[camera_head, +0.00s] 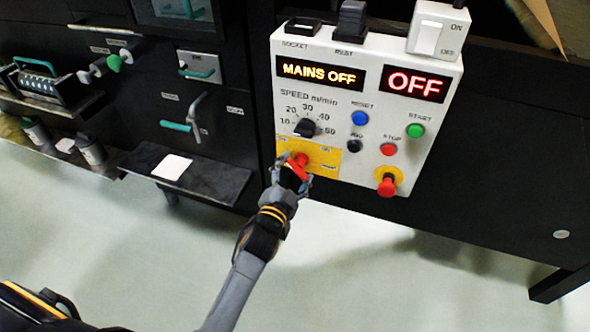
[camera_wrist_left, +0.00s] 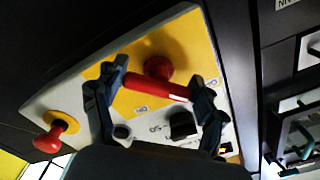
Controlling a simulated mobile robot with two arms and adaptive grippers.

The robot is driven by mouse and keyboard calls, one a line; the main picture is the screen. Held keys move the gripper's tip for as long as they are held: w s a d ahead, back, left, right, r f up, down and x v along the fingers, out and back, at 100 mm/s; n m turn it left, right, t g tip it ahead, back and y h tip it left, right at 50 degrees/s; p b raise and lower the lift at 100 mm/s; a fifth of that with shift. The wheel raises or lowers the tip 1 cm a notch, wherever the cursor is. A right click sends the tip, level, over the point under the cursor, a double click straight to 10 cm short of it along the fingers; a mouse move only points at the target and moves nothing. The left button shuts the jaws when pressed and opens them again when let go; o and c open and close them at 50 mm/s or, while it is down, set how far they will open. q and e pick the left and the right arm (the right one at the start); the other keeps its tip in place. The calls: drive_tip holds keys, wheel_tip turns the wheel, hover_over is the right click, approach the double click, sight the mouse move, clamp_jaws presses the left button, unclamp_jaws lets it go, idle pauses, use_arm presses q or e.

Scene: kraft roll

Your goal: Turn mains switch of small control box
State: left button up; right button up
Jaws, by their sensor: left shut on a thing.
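The small control box (camera_head: 350,121) is white and fixed to the front of the dark bench. Its displays read "MAINS OFF" (camera_head: 319,73) and "OFF" (camera_head: 415,84). The red mains switch (camera_head: 301,160) sits on a yellow plate (camera_head: 322,155) at the box's lower left. My left gripper (camera_head: 292,176) is at this switch. In the left wrist view the red switch handle (camera_wrist_left: 157,87) spans between the two fingers of my left gripper (camera_wrist_left: 152,100), which are shut on it. The fingers partly hide the switch in the head view. My right gripper is not in view.
A black speed knob (camera_head: 305,127) sits just above the yellow plate. Blue, green and red buttons and a red mushroom button (camera_head: 386,186) are to the right. A black cabinet with a small shelf (camera_head: 207,177) stands left. The floor below is clear.

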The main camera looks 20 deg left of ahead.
use_arm(q)
drive_tip(key=o, duration=1.2)
drive_tip(key=s, duration=1.2)
drive_tip(key=shift+a, duration=0.2)
